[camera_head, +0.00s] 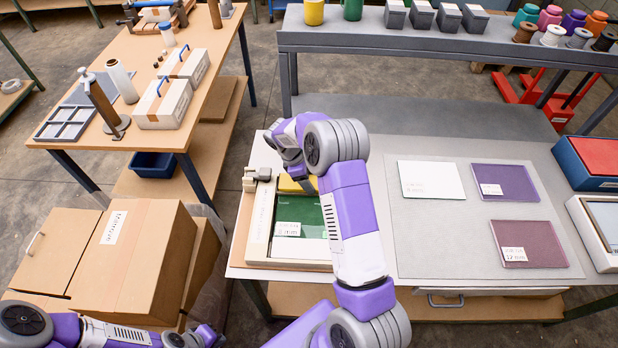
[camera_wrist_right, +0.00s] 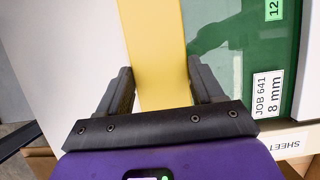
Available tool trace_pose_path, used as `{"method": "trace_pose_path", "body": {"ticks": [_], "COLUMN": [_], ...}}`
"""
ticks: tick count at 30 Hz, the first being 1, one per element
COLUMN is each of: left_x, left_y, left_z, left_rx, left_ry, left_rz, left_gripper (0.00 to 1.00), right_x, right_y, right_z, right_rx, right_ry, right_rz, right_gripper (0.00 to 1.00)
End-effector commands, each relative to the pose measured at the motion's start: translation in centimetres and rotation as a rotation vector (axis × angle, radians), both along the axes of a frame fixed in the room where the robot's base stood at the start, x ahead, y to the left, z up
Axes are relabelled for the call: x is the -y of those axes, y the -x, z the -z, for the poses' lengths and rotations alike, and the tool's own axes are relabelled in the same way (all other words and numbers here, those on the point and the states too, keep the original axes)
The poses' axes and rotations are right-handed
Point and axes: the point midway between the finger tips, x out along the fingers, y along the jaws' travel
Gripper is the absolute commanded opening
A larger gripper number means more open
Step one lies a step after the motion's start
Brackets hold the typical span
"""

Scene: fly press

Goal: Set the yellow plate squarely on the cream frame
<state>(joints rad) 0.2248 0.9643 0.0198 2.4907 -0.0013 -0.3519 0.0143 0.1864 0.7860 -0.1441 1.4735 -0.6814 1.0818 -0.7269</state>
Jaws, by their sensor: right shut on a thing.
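The yellow plate (camera_head: 290,185) shows as a small piece beside my right gripper (camera_head: 306,181) in the head view; my arm hides much of the area. In the right wrist view the yellow plate (camera_wrist_right: 155,45) is a long flat bar between the fingers of my right gripper (camera_wrist_right: 163,88), which is shut on it. The cream frame (camera_head: 261,222) lies at the table's left end, around green sheet glass (camera_head: 300,212). The plate overlaps the green glass's edge in the wrist view; I cannot tell whether they touch. My left gripper (camera_head: 206,335) is low at the left, its fingers unclear.
A white sheet (camera_head: 431,180), a purple sheet (camera_head: 505,182) and a plum sheet (camera_head: 529,244) lie on the grey mat right of my right arm. A grey shelf (camera_head: 400,40) with pots stands behind. Cardboard boxes (camera_head: 130,255) stand left of the table.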

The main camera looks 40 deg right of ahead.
Motion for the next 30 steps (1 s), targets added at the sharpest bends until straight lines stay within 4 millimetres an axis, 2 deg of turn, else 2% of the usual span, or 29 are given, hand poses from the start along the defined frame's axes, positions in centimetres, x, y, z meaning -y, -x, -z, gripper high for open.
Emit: {"method": "trace_pose_path", "body": {"ticks": [21,22,27,30], "left_x": [0.00,0.00,0.00,0.00], "left_y": [0.01,0.01,0.01,0.01], "left_z": [0.46,0.46,0.45,0.45], "left_rx": [0.000,0.000,0.000,0.000], "left_ry": [0.000,0.000,0.000,0.000], "left_rz": [0.000,0.000,0.000,0.000], "left_gripper": [0.00,0.00,0.00,0.00], "right_x": [-0.01,-0.01,-0.01,-0.02], "right_y": [-0.02,-0.02,-0.01,-0.02], "right_z": [0.75,0.74,0.74,0.75], "right_rx": [0.001,0.000,0.000,0.000], "right_ry": [0.001,0.000,0.000,0.000], "right_rz": [0.000,0.000,0.000,0.000], "right_gripper": [0.31,0.71,0.96,0.96]}}
